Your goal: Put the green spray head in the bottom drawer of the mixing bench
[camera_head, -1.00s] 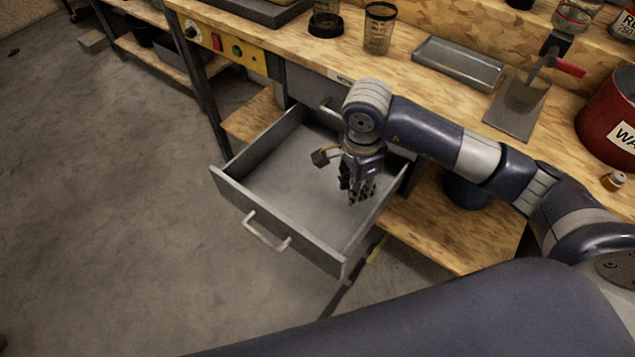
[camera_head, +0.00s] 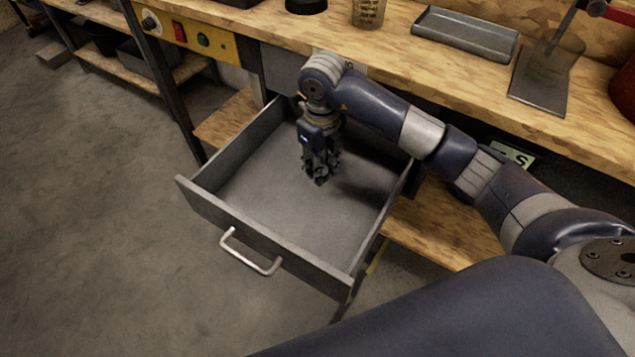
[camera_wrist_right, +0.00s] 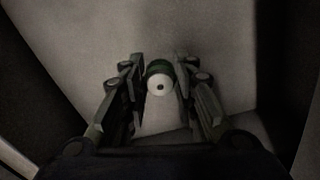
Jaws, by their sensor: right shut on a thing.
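The bottom drawer (camera_head: 262,213) of the mixing bench is pulled out and its floor looks bare in the head view. My right gripper (camera_head: 320,180) points down inside the drawer's outline, close over its floor. The spray head is hidden by the fingers in the head view. I cannot tell whether it touches the drawer floor. My left gripper is not in view.
The wooden bench top (camera_head: 400,55) runs above the drawer. A grey metal tray (camera_head: 465,34) and a measuring cup (camera_head: 368,12) stand on it. A lower wooden shelf (camera_head: 440,232) lies right of the drawer. Bare floor is free at the left.

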